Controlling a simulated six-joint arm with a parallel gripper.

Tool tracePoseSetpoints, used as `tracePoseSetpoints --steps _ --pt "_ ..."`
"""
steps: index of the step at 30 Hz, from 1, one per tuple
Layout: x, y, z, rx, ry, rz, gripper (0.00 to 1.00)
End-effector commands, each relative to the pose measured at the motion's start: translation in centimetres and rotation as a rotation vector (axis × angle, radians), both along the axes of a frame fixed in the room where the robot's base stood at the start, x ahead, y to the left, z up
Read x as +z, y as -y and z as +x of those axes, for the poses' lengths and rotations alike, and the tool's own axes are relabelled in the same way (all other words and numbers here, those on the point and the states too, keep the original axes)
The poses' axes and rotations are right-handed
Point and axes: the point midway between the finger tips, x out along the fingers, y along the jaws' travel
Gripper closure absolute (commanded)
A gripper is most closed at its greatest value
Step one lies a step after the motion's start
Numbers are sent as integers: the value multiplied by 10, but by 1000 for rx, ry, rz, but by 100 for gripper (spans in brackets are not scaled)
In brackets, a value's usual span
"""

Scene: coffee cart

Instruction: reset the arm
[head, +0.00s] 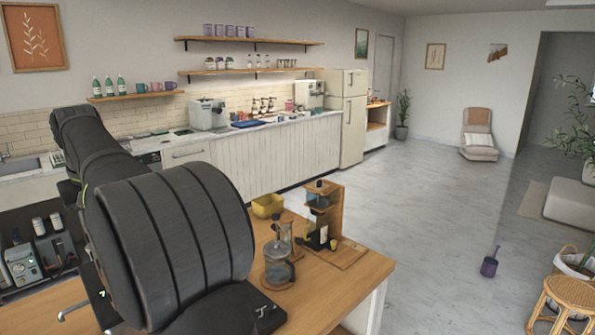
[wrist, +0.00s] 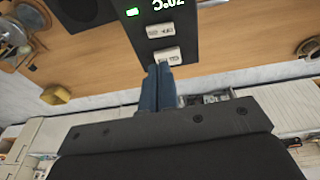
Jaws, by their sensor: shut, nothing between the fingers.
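My gripper (wrist: 159,70) shows in the wrist view as two blue fingers pressed together, with nothing between them. In the head view my dark arm fills the lower left, and I cannot make out the fingers there. In the wrist view the fingertips overlap the lower edge of a black scale panel (wrist: 148,42), by the lower of its two pale buttons (wrist: 168,56). I cannot tell whether they touch it. A green light and white digits are lit at the panel's top.
The wooden cart top (head: 345,283) holds a glass carafe (head: 278,268), a wooden dripper stand (head: 325,205) and a yellow bowl (head: 267,205). My arm hides part of the cart. A grey machine (head: 22,265) stands at lower left. Open floor (head: 430,220) lies to the right.

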Motion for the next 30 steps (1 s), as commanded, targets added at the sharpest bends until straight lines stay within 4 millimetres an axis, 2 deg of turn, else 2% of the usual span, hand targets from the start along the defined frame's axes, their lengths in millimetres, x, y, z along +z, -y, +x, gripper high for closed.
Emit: tracePoseSetpoints --steps 3,16,24,30 --pt "18 2 -16 5 40 7 100" --pt "76 18 -68 14 177 42 100" --pt "95 26 -87 14 225 59 100" --pt "98 28 -89 14 232 60 100"
